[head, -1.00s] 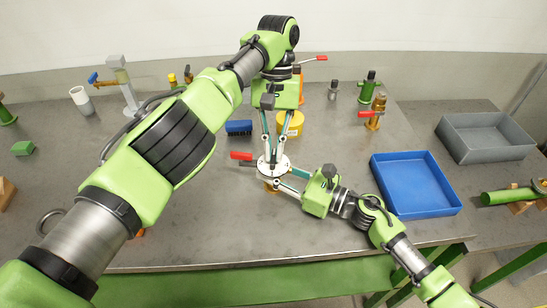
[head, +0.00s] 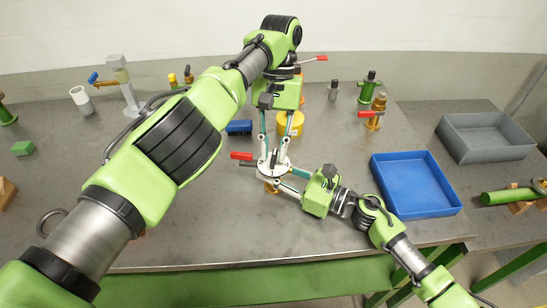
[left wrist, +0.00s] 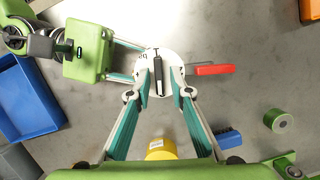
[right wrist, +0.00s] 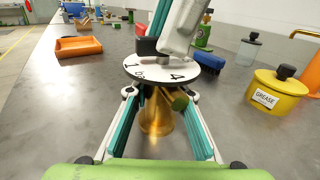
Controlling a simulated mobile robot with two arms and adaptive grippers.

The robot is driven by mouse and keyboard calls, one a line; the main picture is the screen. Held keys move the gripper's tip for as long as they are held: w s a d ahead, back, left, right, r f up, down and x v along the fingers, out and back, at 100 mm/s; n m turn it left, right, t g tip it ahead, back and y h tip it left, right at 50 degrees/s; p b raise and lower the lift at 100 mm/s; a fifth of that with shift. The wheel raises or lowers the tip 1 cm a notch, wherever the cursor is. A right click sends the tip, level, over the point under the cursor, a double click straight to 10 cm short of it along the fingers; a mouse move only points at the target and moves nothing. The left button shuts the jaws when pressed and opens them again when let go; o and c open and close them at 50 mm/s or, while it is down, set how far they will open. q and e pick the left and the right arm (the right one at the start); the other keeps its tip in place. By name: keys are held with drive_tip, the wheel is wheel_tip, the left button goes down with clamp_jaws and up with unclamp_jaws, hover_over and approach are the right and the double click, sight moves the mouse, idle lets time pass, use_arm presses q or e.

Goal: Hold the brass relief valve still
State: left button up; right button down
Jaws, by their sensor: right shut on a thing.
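The brass relief valve (right wrist: 157,116) stands upright on the bench under a round white numbered dial (right wrist: 150,68). My right gripper (right wrist: 158,92) is shut on its brass body, one finger on each side. In the left wrist view a black bar (left wrist: 158,76) crosses the dial. My left gripper (left wrist: 161,84) points down at the dial with its fingertips on either side of the bar; a gap shows between them, and contact is unclear. A red handle (left wrist: 211,70) sticks out beside the dial. In the head view my left gripper (head: 272,155) hides much of the valve.
A yellow grease pot (head: 291,124) and a blue brush (head: 239,128) stand close behind the valve. A blue tray (head: 458,205) lies to the right, with a grey tray (head: 487,158) beyond. Another brass valve with a red handle (head: 369,114) stands farther back.

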use_arm(q)
drive_tip(key=shift+r, duration=2.95)
